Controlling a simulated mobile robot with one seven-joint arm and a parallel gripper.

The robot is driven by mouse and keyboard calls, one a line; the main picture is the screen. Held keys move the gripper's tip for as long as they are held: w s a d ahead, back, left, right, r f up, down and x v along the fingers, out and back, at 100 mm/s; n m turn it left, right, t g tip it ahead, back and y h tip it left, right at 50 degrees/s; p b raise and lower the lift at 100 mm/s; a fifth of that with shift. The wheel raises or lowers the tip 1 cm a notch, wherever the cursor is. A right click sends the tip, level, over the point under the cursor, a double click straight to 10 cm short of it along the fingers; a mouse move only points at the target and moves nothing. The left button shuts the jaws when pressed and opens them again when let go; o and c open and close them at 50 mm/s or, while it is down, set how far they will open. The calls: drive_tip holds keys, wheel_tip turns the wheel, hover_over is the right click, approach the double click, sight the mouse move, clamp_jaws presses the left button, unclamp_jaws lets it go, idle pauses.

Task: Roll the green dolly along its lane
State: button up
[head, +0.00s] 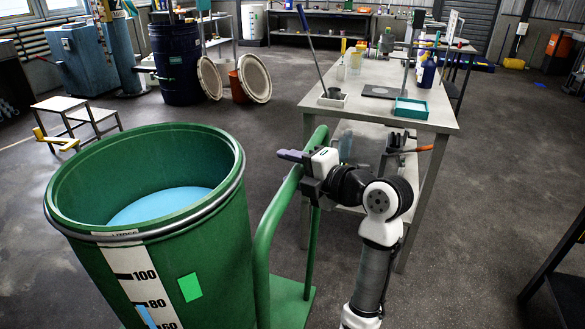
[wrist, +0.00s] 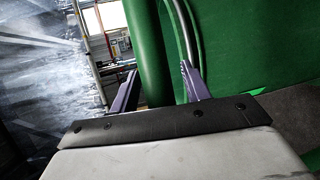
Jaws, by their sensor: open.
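The green dolly (head: 291,306) stands in the lower middle of the head view, with a raised tubular handle (head: 266,225). A large open green drum (head: 215,255), with pale blue contents, stands on its left side. My gripper (head: 284,155) is at the top of the handle, its purple fingers pointing left across the bar. In the wrist view the open fingers of my gripper (wrist: 158,72) show either side of the green handle bar (wrist: 148,45). I cannot tell whether they touch it. The drum wall (wrist: 245,45) fills the right. The dolly's wheels are hidden.
A grey workbench (head: 385,120) with bottles and trays stands close behind my arm. A small step stool (head: 75,118) is at the left. A dark blue drum (head: 178,65) and round lids (head: 255,78) stand further back. Open floor (head: 490,160) lies to the right.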

clamp_jaws()
drive_tip(key=shift+s+d+f+b, duration=0.15)
drive_tip(key=shift+d+b, duration=0.35)
drive_tip(key=shift+s+d+f+b, duration=0.1)
drive_tip(key=shift+d+f+b, duration=0.05)
drive_tip(key=shift+d+b, duration=0.3)
drive_tip(key=shift+s+d+r, duration=0.25)
drive_tip(key=shift+d, duration=0.4)
unclamp_jaws()
drive_tip(key=shift+a, duration=0.15)
